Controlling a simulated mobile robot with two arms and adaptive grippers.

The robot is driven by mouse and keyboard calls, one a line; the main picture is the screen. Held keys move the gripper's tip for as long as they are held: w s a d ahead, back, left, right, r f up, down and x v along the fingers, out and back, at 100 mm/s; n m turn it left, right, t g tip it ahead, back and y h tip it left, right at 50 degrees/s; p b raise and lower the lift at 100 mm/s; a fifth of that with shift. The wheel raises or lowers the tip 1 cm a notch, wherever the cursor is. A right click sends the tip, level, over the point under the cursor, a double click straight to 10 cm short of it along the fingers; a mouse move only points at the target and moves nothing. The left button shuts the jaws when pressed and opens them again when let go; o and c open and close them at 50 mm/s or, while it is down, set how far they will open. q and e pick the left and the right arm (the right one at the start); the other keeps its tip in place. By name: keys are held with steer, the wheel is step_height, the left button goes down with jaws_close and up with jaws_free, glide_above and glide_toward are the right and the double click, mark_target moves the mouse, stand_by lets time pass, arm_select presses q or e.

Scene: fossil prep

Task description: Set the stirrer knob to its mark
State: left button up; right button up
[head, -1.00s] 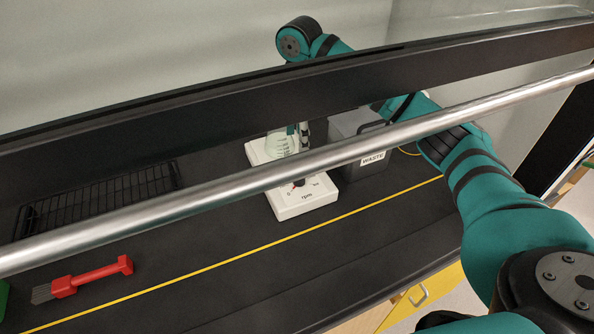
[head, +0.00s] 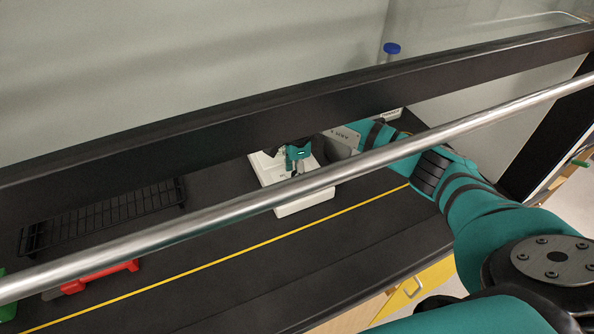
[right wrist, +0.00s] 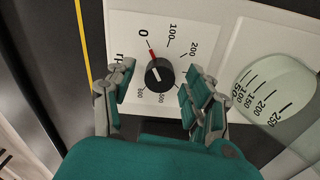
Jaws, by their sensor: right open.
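The white stirrer (head: 306,207) stands on the black bench, partly hidden behind the metal bar and my right gripper (head: 297,157). In the right wrist view its dial panel (right wrist: 190,35) carries printed numbers, with 0 at upper left. Gaps show between fingers and knob in this view. My left gripper is not in view.
A metal bar (head: 230,207) and a black sash frame (head: 230,128) cross in front of the bench. A graduated glass vessel (right wrist: 275,85) stands beside the dial. A black wire rack (head: 100,217) and a red-handled brush (head: 105,275) lie left. The front bench strip is clear.

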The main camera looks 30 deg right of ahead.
jaws_close()
